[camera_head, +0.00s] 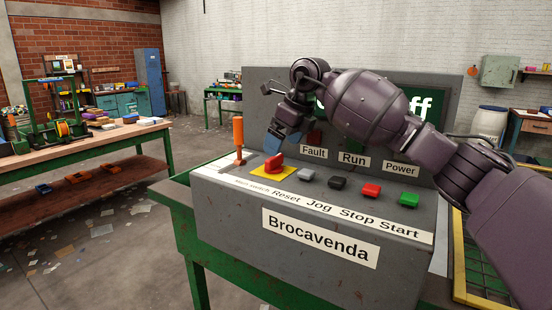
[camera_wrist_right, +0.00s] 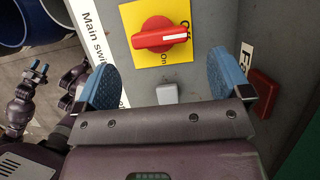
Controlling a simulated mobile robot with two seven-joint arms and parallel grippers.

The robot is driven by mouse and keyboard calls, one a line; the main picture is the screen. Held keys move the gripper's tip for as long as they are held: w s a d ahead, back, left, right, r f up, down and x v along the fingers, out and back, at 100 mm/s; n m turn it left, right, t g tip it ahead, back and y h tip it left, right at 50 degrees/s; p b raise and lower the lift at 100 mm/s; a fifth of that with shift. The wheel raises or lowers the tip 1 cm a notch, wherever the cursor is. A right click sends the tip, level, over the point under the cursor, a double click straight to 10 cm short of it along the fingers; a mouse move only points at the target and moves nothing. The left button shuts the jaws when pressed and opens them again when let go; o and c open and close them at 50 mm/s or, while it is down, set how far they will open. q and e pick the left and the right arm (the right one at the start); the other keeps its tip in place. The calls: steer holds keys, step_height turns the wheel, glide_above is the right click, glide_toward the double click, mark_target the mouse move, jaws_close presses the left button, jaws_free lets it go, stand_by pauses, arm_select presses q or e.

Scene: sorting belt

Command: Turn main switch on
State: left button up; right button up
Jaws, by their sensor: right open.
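The main switch (camera_head: 274,163) is a red rotary knob on a yellow plate at the left end of the grey control panel. In the wrist view the knob (camera_wrist_right: 160,35) lies crosswise, its white mark at the right end, by the "Off" lettering; "On" is below it. My right gripper (camera_head: 283,138) is just above and behind the knob in the head view. In the wrist view its blue fingers (camera_wrist_right: 165,82) are wide apart and empty, with the knob ahead of them, apart from both. A purple part with blue tips (camera_wrist_right: 38,72), probably my left gripper, shows small at left.
Grey, black, red and green buttons (camera_head: 370,190) line the panel (camera_head: 320,262) right of the switch. An orange post (camera_head: 239,135) stands close left of it. Fault, Run and Power lamps sit behind; the green display, partly hidden by my arm, shows "ff".

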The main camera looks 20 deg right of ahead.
mark_target(279, 168)
steer(key=x, duration=0.4)
steer(key=shift+w+f+b, duration=0.15)
steer(key=shift+f+b, duration=0.15)
steer(key=shift+b, duration=0.05)
arm_select(q)
steer(key=shift+w, duration=0.5)
steer(key=shift+f, duration=0.1)
arm_select(e)
steer(key=shift+c, duration=0.3)
